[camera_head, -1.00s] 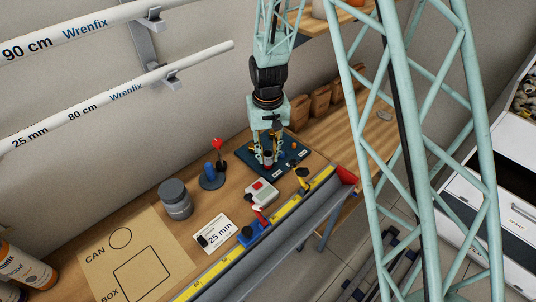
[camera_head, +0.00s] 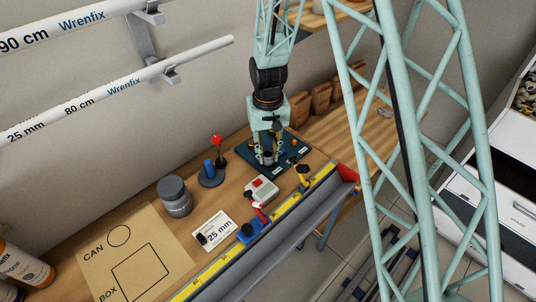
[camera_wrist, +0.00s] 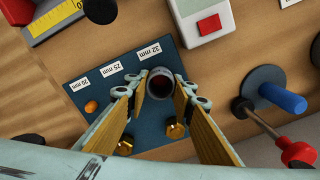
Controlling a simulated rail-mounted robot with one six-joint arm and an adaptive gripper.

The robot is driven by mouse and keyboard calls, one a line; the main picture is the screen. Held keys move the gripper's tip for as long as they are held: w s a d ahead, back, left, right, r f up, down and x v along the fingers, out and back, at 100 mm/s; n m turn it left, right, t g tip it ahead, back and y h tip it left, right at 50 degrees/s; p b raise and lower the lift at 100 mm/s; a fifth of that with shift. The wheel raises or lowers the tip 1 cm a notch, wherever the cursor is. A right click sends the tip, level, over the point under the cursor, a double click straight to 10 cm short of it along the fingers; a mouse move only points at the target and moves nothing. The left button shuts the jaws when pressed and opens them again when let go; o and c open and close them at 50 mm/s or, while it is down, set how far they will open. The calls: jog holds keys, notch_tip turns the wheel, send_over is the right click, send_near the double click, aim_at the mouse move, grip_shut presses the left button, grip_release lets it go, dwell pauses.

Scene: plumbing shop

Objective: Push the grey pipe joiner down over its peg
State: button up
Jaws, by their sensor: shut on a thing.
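The grey pipe joiner (camera_wrist: 160,82) is between the fingertips of my gripper (camera_wrist: 158,92), near the 32 mm label (camera_wrist: 149,50). Its open end shows a dark reddish inside in the wrist view; the peg itself cannot be made out clearly. The dark blue peg board (camera_wrist: 70,70) lies flat on the bench under it. In the head view, my gripper (camera_head: 267,155) points down over the board (camera_head: 290,155), shut on the joiner (camera_head: 268,158). I cannot tell how far down the joiner sits.
Brass fittings (camera_wrist: 176,131) and an orange piece (camera_wrist: 90,107) are on the board close to the fingers. A grey box with a red button (camera_head: 261,190), a blue peg on a round stand (camera_head: 210,174) and a grey can (camera_head: 174,196) stand nearby. A yellow-scaled trough (camera_head: 270,245) runs along the front.

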jog(key=shift+f, duration=0.25)
dwell(0.3)
jog(key=o, duration=0.8)
jog(key=shift+r, duration=0.15)
jog(key=shift+r, duration=5.85)
